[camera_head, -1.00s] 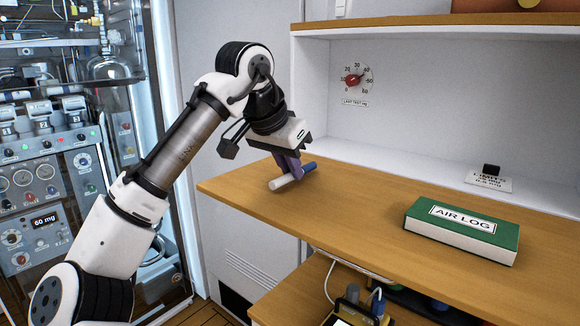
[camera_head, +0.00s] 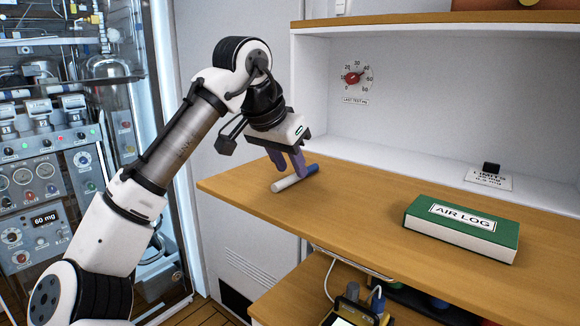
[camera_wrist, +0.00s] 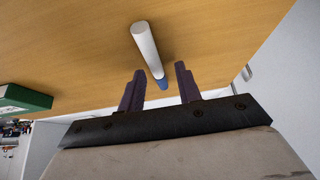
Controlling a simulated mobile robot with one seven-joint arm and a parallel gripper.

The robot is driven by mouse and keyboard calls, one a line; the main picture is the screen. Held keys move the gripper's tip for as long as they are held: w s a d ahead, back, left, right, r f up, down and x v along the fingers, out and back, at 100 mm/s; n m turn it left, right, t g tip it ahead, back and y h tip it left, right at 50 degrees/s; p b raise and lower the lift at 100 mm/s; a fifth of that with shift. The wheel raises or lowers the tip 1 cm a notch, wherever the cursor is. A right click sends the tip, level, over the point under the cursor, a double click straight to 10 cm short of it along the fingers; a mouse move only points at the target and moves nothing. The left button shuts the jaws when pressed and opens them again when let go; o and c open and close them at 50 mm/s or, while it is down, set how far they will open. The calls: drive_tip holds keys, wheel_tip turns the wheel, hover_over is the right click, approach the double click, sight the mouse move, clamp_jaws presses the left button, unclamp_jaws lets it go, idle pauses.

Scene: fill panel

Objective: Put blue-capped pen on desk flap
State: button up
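The blue-capped pen (camera_head: 296,179) is a thick white cylinder with a blue end, lying on the wooden desk flap (camera_head: 345,215) near its left end. It also shows in the wrist view (camera_wrist: 147,47), with its blue cap toward my gripper. My gripper (camera_head: 288,168) is just above and beside the pen in the head view. In the wrist view its two purple fingers (camera_wrist: 158,84) are spread apart, with the blue end between their tips and a gap on each side. The gripper is open and holds nothing.
A green AIR LOG box (camera_head: 461,228) lies on the flap to the right. A small labelled card with a black block (camera_head: 489,176) lies behind it. A white back panel with a red-knobbed dial (camera_head: 353,77) rises behind. The flap between pen and box is clear.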

drive_tip(key=v, duration=1.1)
drive_tip(key=shift+b, duration=0.35)
drive_tip(key=shift+r, duration=0.1)
